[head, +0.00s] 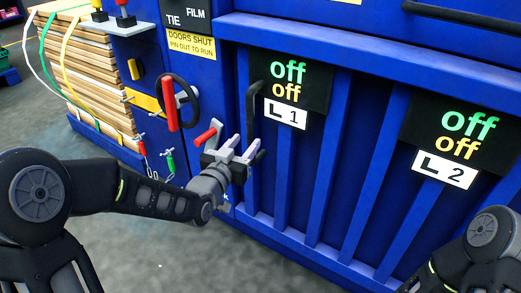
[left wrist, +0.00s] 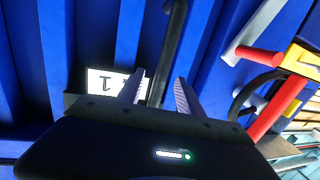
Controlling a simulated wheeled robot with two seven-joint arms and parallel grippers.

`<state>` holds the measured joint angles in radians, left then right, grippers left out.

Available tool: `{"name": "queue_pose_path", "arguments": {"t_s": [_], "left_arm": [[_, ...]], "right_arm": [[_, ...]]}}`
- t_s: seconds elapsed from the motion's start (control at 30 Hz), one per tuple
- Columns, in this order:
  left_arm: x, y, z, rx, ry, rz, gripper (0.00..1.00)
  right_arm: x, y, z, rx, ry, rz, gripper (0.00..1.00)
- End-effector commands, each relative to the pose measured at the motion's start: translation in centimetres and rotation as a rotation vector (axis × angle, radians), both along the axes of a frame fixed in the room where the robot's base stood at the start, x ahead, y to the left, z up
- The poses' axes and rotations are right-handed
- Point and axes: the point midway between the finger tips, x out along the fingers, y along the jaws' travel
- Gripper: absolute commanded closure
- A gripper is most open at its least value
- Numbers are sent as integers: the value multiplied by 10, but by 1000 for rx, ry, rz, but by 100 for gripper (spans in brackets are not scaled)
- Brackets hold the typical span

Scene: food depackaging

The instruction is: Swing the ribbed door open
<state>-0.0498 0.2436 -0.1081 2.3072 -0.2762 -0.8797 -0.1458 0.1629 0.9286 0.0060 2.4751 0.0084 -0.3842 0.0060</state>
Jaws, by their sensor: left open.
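The ribbed door (head: 322,165) is a blue panel with upright ribs, and it looks shut. A black upright bar handle (head: 251,108) stands near its left edge, beside a black sign with an "L 1" plate (head: 286,114). My left gripper (head: 242,150) is open near the lower end of this handle. In the left wrist view the black handle (left wrist: 172,45) runs between the two fingers of the left gripper (left wrist: 158,85); I cannot tell whether they touch it. Only part of my right arm shows at the lower right; its gripper is out of view.
Left of the door are a black handwheel with a red grip (head: 171,105), a red-handled lever (head: 207,136) close to my left gripper, and a green pin (head: 170,164). A strapped stack of brown sheets (head: 85,75) stands at far left. Grey floor (head: 150,255) in front is clear.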

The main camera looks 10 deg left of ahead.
Motion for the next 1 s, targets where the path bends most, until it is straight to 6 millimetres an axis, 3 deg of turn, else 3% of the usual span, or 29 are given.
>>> {"name": "queue_pose_path", "arguments": {"t_s": [0.07, 0.2, 0.57, 1.0], "left_arm": [[1, 3, 6, 7, -46, 3, 57], [2, 5, 16, 11, -70, 5, 57], [6, 3, 14, 11, -64, 3, 57], [65, -8, 13, 11, -64, 3, 57]], "right_arm": [[1, -1, -13, 0, -2, -2, 64], [1, -1, -13, -2, -3, -2, 64], [2, -1, -13, -1, -4, -1, 64], [3, 0, -26, -2, -8, -4, 64]]}}
